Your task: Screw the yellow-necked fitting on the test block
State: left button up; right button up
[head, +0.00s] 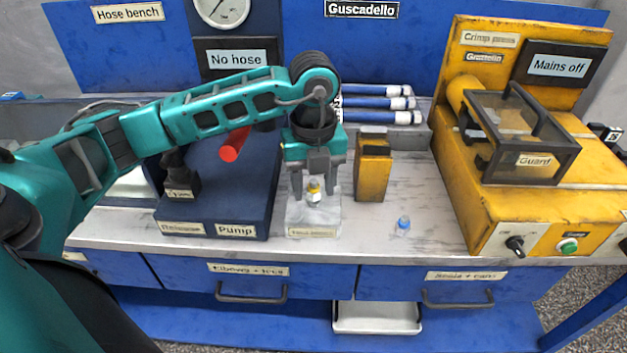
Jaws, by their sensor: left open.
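The test block (303,218) is a pale, whitish block with a label on its front, standing near the bench's front edge. The yellow-necked fitting (314,191) stands upright at the top of the block; I cannot tell how deep it sits. My left gripper (313,197) points straight down over the block, its two fingers on either side of the fitting. It is open, and a gap shows beside the fitting. My right gripper is not in view.
A blue pump unit (225,185) with a red handle (234,144) stands left of the block. A yellow box (373,172) and a small blue-and-white fitting (403,225) are to the right. A yellow crimp press (478,205) fills the right end. Blue hoses (375,103) lie behind.

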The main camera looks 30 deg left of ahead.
pick_arm(q)
jog(key=shift+r+n+p, duration=0.15)
jog(key=shift+n+p, duration=0.3)
jog(key=shift+n, duration=0.45)
jog(key=n+p, duration=0.1)
jog(key=n, duration=0.3)
jog(key=shift+p, duration=0.3)
jog(key=n+p, duration=0.1)
jog(key=n, duration=0.2)
grip_shut()
jog(key=m, duration=0.2)
jog(key=shift+f+m+b, duration=0.25)
jog(key=shift+m+b, duration=0.05)
jog(key=shift+b, duration=0.1)
jog(key=shift+m, duration=1.4)
jog(key=shift+b, duration=0.3)
